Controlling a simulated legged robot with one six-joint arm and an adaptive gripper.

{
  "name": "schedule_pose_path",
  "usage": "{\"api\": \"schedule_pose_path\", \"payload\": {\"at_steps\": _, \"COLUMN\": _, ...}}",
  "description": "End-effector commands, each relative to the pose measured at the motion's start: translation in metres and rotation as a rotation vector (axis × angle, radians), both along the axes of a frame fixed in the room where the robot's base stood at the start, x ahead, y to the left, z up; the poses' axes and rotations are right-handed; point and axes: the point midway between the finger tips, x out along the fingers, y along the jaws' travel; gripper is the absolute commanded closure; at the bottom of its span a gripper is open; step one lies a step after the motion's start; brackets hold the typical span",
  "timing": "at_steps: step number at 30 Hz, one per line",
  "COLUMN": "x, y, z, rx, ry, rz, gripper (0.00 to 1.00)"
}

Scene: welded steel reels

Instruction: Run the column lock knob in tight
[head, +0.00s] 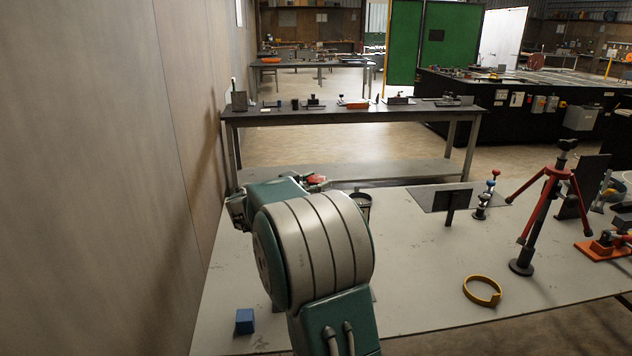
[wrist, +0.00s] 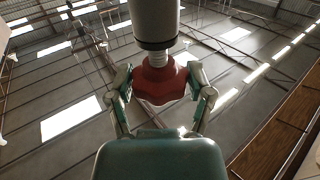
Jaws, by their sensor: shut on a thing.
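In the wrist view the lock knob (wrist: 163,88) is red and lobed. It sits on a bright threaded screw (wrist: 157,58) that runs to the dark-ringed end of a pale grey column (wrist: 155,20). A length of bare thread shows between knob and column. My gripper (wrist: 161,80) has one finger on each side of the knob and is shut on it. The gripper body covers the lower middle of this view.
A grey worktable (head: 420,270) holds a blue cube (head: 245,320), a yellow ring (head: 482,291), a red-legged tripod stand (head: 549,195) and a dark upright plate (head: 456,201). A wall (head: 100,150) runs close on the left.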

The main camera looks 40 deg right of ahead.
Motion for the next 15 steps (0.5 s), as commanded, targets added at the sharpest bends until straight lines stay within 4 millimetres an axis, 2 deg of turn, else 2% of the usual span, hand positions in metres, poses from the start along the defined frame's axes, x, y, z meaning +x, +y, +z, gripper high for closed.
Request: {"api": "schedule_pose_path", "payload": {"at_steps": 15, "x": 0.0034, "y": 0.0001, "z": -0.0005, "rx": -0.002, "ry": -0.001, "rz": -0.478, "gripper": 0.8}}
